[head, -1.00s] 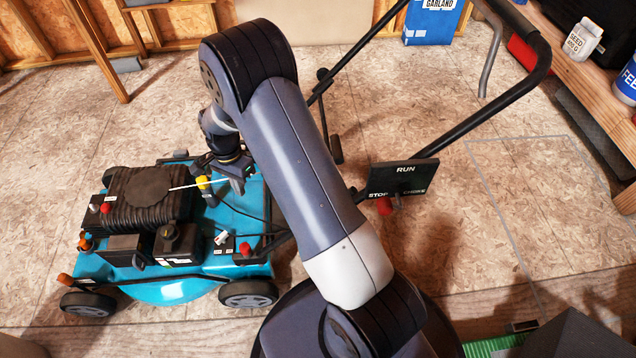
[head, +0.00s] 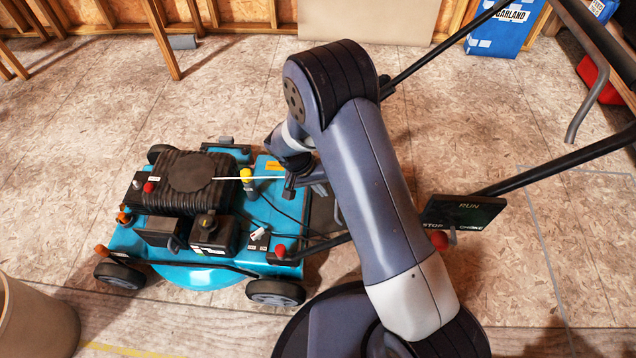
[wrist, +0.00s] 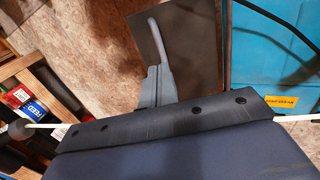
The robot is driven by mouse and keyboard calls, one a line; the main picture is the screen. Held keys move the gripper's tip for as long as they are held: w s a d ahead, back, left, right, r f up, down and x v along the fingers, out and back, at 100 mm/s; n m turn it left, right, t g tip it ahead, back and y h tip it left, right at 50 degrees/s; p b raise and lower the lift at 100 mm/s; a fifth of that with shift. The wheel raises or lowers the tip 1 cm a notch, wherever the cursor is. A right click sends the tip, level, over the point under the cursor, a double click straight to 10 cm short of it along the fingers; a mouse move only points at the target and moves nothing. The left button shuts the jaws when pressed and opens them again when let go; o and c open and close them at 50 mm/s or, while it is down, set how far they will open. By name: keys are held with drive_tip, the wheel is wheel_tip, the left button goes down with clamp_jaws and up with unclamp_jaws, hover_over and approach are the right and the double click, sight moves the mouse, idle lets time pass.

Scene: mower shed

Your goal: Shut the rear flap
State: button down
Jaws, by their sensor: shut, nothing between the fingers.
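The blue mower (head: 200,272) stands on the floor at left in the head view. Its blue deck also shows at the right of the wrist view (wrist: 270,55). The dark flat panel beside the deck in the wrist view looks like the rear flap (wrist: 200,50); its angle is hard to judge. A pale curved bar lies across its left part. My gripper (wrist: 158,76) is shut and empty, its grey fingers overlapping the panel's lower left in that view. Whether they touch it, I cannot tell. In the head view my arm hides much of the mower's rear.
A beige bin (head: 35,320) stands at lower left. A blue Garland bag (head: 505,28) stands at the back. Floor is clear behind the mower deck.

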drive_tip(key=b, duration=0.2)
hover_over(332, 215)
wheel_tip(332, 215, down, 7)
drive_tip(key=shift+a, duration=0.15)
